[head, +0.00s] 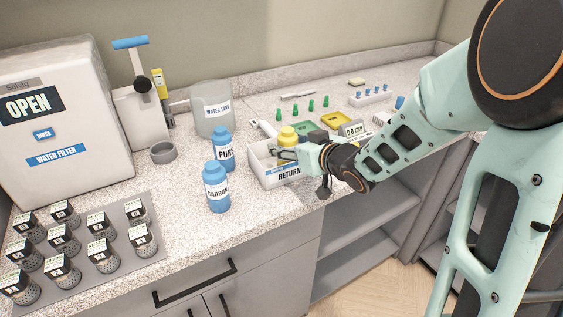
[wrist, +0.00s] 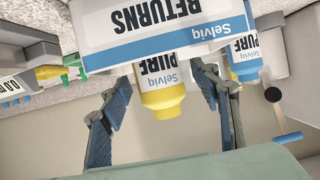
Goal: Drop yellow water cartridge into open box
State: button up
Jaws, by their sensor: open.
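The yellow water cartridge (head: 288,136), labelled PURE, shows its yellow top above the rim of the open white box (head: 262,167) marked RETURNS. In the wrist view the cartridge (wrist: 163,99) is behind the box's labelled front wall (wrist: 150,30), which hides part of it. It looks upright inside the box; its base is hidden. My gripper (head: 287,154) is open at the box. In the wrist view its two fingers (wrist: 162,90) stand apart on either side of the cartridge, with visible gaps.
Blue bottles PURE (head: 224,150) and CARBON (head: 216,188) stand left of the box. A WATER CORE container (head: 212,110) is behind. A grey mat (head: 118,215) with several jars lies at left.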

jog(key=v, duration=1.1)
jog(key=shift+w, duration=0.1)
